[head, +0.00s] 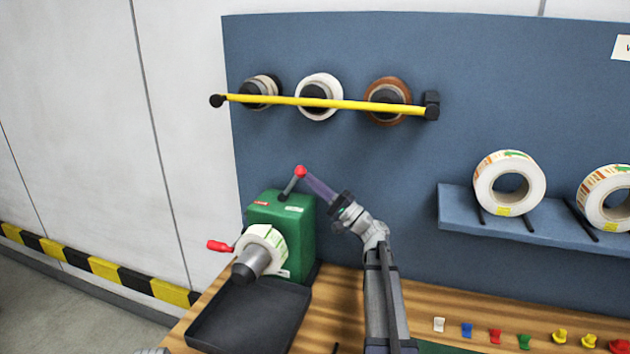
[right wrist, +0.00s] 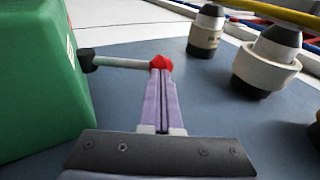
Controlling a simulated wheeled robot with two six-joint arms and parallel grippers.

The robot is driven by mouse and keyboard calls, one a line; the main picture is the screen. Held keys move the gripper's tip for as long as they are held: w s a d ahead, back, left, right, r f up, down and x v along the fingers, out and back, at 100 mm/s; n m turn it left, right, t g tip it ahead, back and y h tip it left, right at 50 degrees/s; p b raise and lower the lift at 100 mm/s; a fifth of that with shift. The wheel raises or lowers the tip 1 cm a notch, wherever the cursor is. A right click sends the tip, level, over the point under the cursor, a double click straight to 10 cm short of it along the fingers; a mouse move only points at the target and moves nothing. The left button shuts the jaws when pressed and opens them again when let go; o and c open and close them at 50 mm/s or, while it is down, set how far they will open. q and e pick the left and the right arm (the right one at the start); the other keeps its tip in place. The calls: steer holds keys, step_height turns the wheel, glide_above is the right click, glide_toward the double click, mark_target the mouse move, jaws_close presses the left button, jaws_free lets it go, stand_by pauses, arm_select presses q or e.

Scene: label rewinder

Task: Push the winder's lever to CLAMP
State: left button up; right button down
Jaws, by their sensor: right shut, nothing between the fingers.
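The green winder (head: 290,225) stands on the wooden bench at the left, with a label roll (head: 262,247) on its front spindle and a red-handled crank (head: 220,246) at its left. Its lever (head: 289,186) rises from the top and leans right, ending in a red knob (head: 300,172). My right gripper (head: 308,178) is shut and empty, with its fingertips at the knob's right side. In the right wrist view the fingertips (right wrist: 161,72) meet the red knob (right wrist: 161,63), apparently touching it. The lever's grey rod (right wrist: 122,63) runs left to the winder. The CLAMP marking is not readable. My left gripper is not in view.
A yellow bar (head: 330,103) crosses several rolls on the blue back panel (head: 340,50) above the lever. A shelf (head: 460,208) with label rolls is at right. A black tray (head: 250,315) lies before the winder. Small coloured clips (head: 495,336) line the bench.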

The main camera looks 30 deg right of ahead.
steer(key=w+a+r+g+p, duration=0.1)
steer(key=p, duration=0.3)
steer(key=w+r+n+g+h+p, duration=0.1)
steer(key=r+g+p, duration=0.1)
steer(key=p, duration=0.3)
steer(key=w+a+r+g+h+p, duration=0.1)
steer(key=r+p, duration=0.1)
steer(key=p, duration=0.2)
steer(key=shift+a+r+g, duration=0.1)
steer(key=shift+a+g, duration=0.2)
steer(key=shift+a, duration=0.05)
steer(key=w+a+n+g+h+p, duration=0.1)
steer(key=w+a+g+h+p, duration=0.3)
steer(key=p, duration=0.9)
steer(key=shift+w+a+g, duration=0.75)
steer(key=shift+w+g, duration=0.15)
steer(key=shift+w, duration=0.3)
glide_toward(300, 167)
steer(key=w+a+f, duration=0.2)
steer(key=a+f, duration=0.1)
steer(key=shift+w+a+f+p, duration=0.15)
steer(key=shift+w+f+p, duration=0.1)
steer(key=shift+p, duration=0.2)
